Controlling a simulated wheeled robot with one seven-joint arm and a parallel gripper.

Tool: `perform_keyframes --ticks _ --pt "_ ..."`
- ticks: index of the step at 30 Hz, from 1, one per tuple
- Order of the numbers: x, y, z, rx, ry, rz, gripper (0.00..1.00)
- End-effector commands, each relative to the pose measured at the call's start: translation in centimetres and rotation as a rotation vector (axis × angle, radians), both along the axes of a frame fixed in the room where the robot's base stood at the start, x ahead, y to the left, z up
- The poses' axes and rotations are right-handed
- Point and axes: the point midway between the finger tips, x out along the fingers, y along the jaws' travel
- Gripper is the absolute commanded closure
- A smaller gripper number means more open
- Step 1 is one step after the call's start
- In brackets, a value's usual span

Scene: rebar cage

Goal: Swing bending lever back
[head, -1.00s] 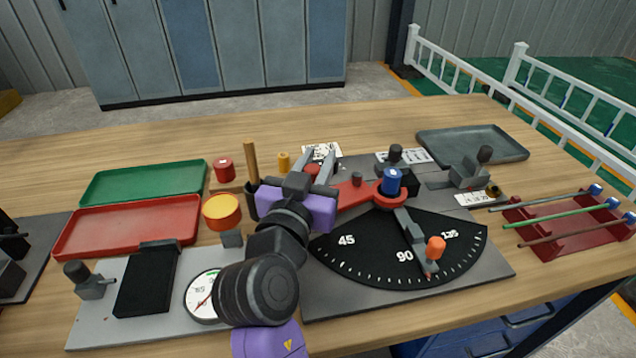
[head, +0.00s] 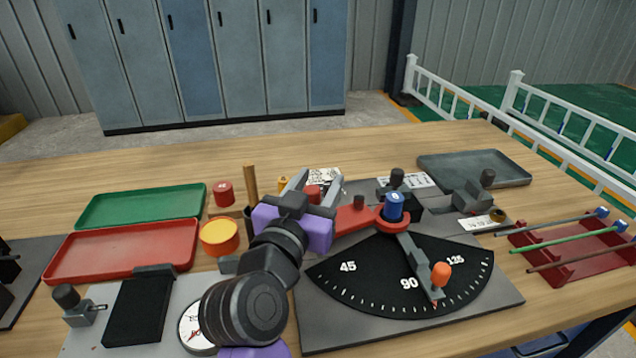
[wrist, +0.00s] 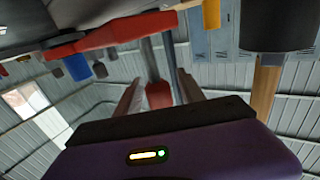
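The red bending lever (head: 352,217) runs left from its pivot under a blue cap (head: 393,207) on the grey bending plate. Its upright red grip (head: 313,192) stands near the lever's left end. My gripper (head: 318,184) has one finger on each side of this grip, with the fingers apart. In the wrist view, the red grip (wrist: 158,95) stands between the two fingers (wrist: 160,98), with gaps visible beside it. The purple gripper body hides part of the lever's left end in the head view.
A grey arm with an orange knob (head: 441,274) lies over the black angle scale (head: 345,285), just past 90. A wooden post (head: 251,187) and a yellow-topped red cylinder (head: 220,237) stand left of my gripper. A rod rack (head: 570,252) is at right.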

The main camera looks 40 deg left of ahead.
Motion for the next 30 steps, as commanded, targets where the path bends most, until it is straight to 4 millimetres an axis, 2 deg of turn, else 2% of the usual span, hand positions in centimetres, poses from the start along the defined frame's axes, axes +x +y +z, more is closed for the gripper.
perform_keyframes --ticks 8,21,25,30 --pt "-0.4 -0.1 0.0 -0.001 0.0 0.001 0.54" --pt "-6.3 -2.2 -0.1 -0.001 0.001 0.001 0.54" --pt "-7.2 -2.5 0.0 0.0 0.0 0.001 0.54" --pt "-7.4 -2.6 0.0 0.0 0.0 0.0 0.54"
